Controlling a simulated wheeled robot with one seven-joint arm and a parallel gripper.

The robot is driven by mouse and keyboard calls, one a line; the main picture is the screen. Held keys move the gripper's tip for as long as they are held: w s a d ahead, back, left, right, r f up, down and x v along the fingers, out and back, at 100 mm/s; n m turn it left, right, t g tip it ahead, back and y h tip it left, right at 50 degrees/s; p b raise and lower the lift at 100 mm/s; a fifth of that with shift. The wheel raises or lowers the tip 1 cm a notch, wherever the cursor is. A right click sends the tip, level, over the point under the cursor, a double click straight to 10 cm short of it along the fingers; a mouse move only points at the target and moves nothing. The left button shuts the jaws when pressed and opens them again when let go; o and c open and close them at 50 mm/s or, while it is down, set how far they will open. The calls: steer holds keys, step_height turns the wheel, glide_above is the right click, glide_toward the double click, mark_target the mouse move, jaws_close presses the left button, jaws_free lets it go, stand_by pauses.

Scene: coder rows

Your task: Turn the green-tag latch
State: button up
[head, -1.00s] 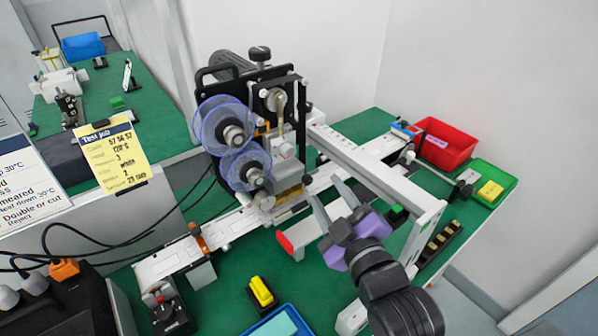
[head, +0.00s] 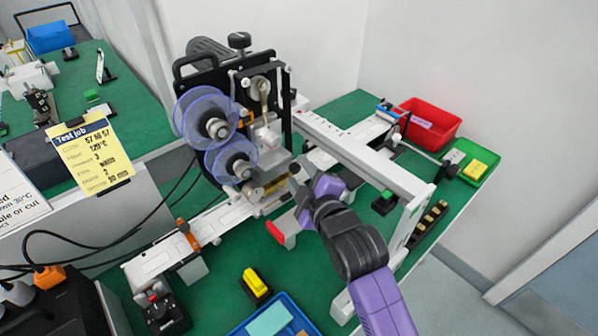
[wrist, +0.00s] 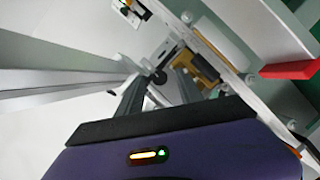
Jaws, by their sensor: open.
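The coder machine (head: 262,125) stands on a green bench, with two clear purple-rimmed reels on its front. I cannot make out a green tag or a latch on it for certain; my gripper and arm cover part of its lower right side. My gripper (head: 300,188) is at the lower right of the machine, close to its brass-coloured block. In the wrist view my gripper (wrist: 163,76) has its two dark fingers apart, with nothing held.
A white rail frame (head: 365,155) runs just behind and right of my gripper. A red-ended white bar (head: 275,231) is below it. A green button box (head: 384,202), red bin (head: 428,122) and green tray (head: 488,172) lie right. A yellow-topped block (head: 255,283) stands in front.

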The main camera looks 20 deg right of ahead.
steer(key=shift+w, duration=0.25)
jaws_close()
